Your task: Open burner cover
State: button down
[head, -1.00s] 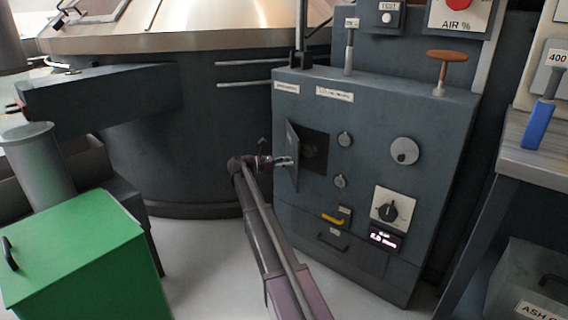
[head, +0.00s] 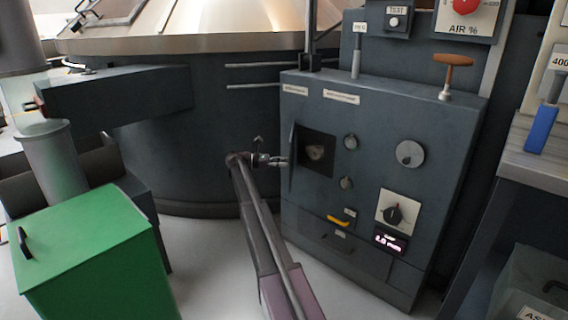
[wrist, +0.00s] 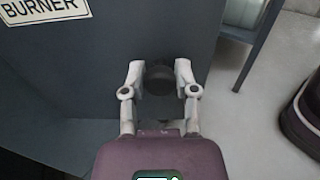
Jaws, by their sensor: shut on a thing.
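The burner cover (head: 292,162) is a small dark grey door hinged at the left of a square opening (head: 317,153) in the front of the grey cabinet. It stands swung out, seen nearly edge-on, and a pale round shape shows inside the opening. In the wrist view the cover's face (wrist: 75,65) fills much of the picture, with a white BURNER label (wrist: 42,8). My gripper (head: 282,161) is at the cover's outer face. In the wrist view my gripper's fingers (wrist: 160,75) are closed around a dark round knob (wrist: 160,80), partly hidden between them.
The grey cabinet (head: 376,124) carries knobs, a dial, a yellow handle (head: 338,221) and a small display. A green box (head: 92,258) stands at the lower left. A large round vessel (head: 190,150) is behind my arm. A workbench (head: 545,170) stands at the right.

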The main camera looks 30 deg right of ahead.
jog(key=shift+s, duration=0.15)
jog(key=shift+c, duration=1.9)
grip_release()
jog(key=shift+d, duration=0.15)
jog(key=shift+c, duration=0.2)
